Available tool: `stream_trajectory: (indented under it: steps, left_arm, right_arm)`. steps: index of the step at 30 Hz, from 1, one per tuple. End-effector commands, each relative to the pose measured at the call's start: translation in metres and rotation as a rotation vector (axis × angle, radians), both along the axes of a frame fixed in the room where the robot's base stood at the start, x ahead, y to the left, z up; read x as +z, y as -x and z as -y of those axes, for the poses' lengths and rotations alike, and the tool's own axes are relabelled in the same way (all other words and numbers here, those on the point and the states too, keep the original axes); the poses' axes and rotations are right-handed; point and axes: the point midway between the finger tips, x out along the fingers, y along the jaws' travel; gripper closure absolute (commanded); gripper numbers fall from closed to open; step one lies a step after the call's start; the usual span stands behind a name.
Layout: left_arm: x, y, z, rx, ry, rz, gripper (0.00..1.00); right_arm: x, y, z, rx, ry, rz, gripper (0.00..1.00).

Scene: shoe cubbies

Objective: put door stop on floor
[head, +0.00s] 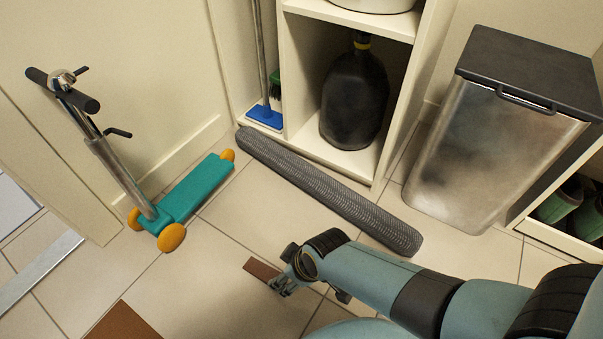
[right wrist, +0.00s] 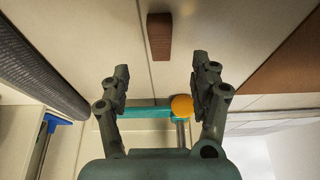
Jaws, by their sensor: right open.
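The door stop (head: 260,269) is a small brown wedge lying on the tiled floor (head: 225,295), just left of my right gripper in the head view. In the right wrist view the door stop (right wrist: 159,38) shows whole at the top, ahead of the fingertips. My right gripper (head: 282,284) is low near the floor, with its fingers apart. In the wrist view the right gripper (right wrist: 161,72) is open with nothing between its fingers, and a gap shows between them and the wedge. My left gripper is out of view.
A long grey rolled mat (head: 325,190) lies along the cubby's front. A teal scooter (head: 195,190) stands at left. A metal bin (head: 490,140) stands at back right. A brown flat panel (head: 122,322) is at the bottom left. Floor between scooter and gripper is clear.

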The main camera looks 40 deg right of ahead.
Motion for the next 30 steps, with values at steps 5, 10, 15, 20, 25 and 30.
stream_trajectory:
  steps: [5,10,15,20,25,30]
  left_arm:
    - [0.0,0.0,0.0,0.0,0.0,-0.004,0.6]
    - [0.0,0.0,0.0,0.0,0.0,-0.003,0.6]
    - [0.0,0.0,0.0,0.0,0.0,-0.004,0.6]
    - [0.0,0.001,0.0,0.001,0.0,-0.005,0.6]
    - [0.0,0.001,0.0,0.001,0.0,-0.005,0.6]
    - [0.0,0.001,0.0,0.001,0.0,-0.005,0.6]
  right_arm:
    - [0.004,0.005,0.006,-0.011,0.005,0.005,0.37]
    - [0.046,0.034,0.043,-0.094,0.026,0.061,0.37]
    - [0.133,0.068,0.078,-0.19,0.032,0.152,0.37]
    - [0.21,0.087,0.088,-0.244,0.009,0.22,0.37]
    - [0.25,0.092,0.089,-0.268,-0.011,0.253,0.37]
    - [0.254,0.092,0.089,-0.27,-0.014,0.256,0.37]
